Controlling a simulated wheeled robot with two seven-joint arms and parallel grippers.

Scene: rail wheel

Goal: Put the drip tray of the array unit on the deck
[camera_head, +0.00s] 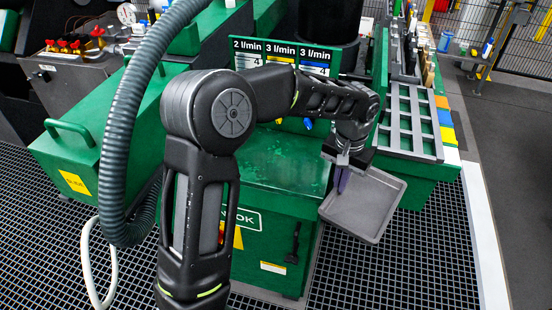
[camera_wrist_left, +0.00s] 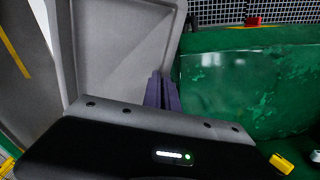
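The drip tray (camera_head: 368,205) is a grey, shallow, square tray with a raised rim. In the head view it hangs tilted beside the right edge of the green unit, above the black floor grating. My left gripper (camera_head: 342,180) is at its upper left rim, with its purple fingers close together on the rim. In the left wrist view the purple fingers (camera_wrist_left: 162,92) pinch the rim of the tray (camera_wrist_left: 120,50). The far fingertip contact is partly hidden. My right gripper is in neither view.
The worn green top (camera_head: 285,160) of the unit is clear, left of the tray. A grey slotted rack (camera_head: 408,120) stands behind on the right. Black floor grating (camera_head: 420,260) lies in front. A corrugated hose (camera_head: 118,150) arches at left. Flow labels (camera_head: 285,55) stand at the back.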

